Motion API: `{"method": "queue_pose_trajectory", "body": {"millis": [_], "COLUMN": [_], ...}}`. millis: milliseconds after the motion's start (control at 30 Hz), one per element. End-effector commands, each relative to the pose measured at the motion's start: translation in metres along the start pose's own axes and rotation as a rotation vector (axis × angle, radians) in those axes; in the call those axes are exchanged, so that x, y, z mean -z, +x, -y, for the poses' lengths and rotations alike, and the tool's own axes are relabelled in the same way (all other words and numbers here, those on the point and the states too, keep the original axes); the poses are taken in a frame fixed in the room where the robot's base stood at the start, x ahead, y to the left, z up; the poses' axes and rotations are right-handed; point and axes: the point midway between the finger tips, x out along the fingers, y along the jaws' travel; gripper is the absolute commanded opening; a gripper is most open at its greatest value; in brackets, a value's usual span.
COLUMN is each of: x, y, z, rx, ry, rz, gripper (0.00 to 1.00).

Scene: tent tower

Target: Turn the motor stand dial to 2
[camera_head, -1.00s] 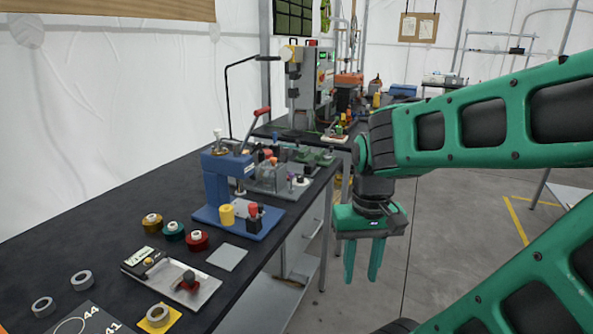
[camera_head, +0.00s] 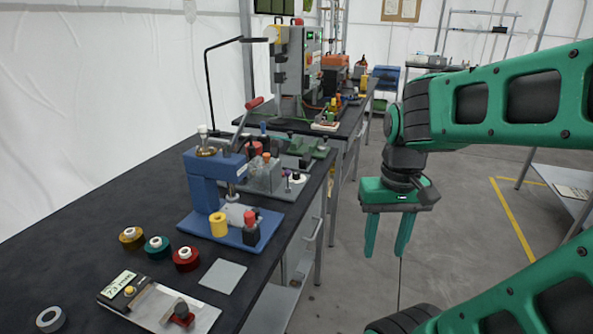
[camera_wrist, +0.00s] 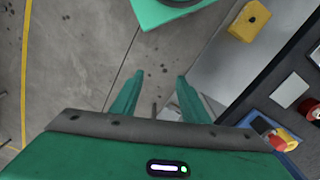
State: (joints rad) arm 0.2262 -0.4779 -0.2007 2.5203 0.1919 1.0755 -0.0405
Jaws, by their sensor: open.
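My gripper (camera_head: 387,252) hangs open and empty over the aisle floor, fingers down, right of the black bench (camera_head: 75,235). Its two green fingers also show apart in the wrist view (camera_wrist: 160,78). I cannot pick out a motor stand or a numbered dial for certain. A labelled fixture (camera_head: 165,306) at the bench's front has a small yellow knob; its label is too small to read surely. A grey machine (camera_head: 297,68) with a lit green display stands on the bench farther back. No scale with a 2 is legible.
A blue lever press (camera_head: 203,186) stands near the bench's right edge. Several tape spools (camera_head: 157,247) and a grey plate (camera_head: 223,276) lie before it. A black lamp arm (camera_head: 208,85) rises behind. The aisle floor (camera_head: 450,250) is clear.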

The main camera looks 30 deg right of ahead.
Motion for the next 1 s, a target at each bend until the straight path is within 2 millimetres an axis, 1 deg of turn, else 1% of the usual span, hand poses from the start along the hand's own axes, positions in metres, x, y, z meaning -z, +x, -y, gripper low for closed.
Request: {"method": "queue_pose_trajectory", "body": {"millis": [33,67,167,200,267,300,367,400,467,500,567,600,667,700,767,800,900,1000], "x": [0.017,0.027,0.068,0.086,0.114,0.132,0.159,0.176,0.203,0.22,0.246,0.263,0.288,0.304,0.328,0.343,0.375,0.4], "y": [-0.008,-0.013,-0.033,-0.041,-0.052,-0.058,-0.065,-0.07,-0.075,-0.077,-0.08,-0.081,-0.081,-0.08,-0.078,-0.076,-0.07,-0.064], "z": [0.003,0.005,0.015,0.019,0.028,0.034,0.044,0.05,0.061,0.068,0.079,0.087,0.098,0.106,0.117,0.123,0.139,0.15], "rx": [-0.011,-0.017,-0.039,-0.046,-0.056,-0.061,-0.067,-0.069,-0.071,-0.071,-0.068,-0.065,-0.058,-0.052,-0.041,-0.033,-0.011,0.011], "ry": [-0.016,-0.028,-0.079,-0.102,-0.138,-0.163,-0.2,-0.224,-0.261,-0.288,-0.325,-0.35,-0.387,-0.412,-0.447,-0.469,-0.52,-0.56], "rz": [0.002,0.002,-0.001,-0.002,-0.002,-0.001,-0.001,0.0,0.001,0.002,0.004,0.006,0.008,0.009,0.011,0.01,0.012,0.011], "gripper": [0.41,0.41,0.41,0.41,0.41,0.41,0.41,0.41,0.41,0.41,0.41,0.41,0.41,0.41,0.41,0.41,0.41,0.41]}}
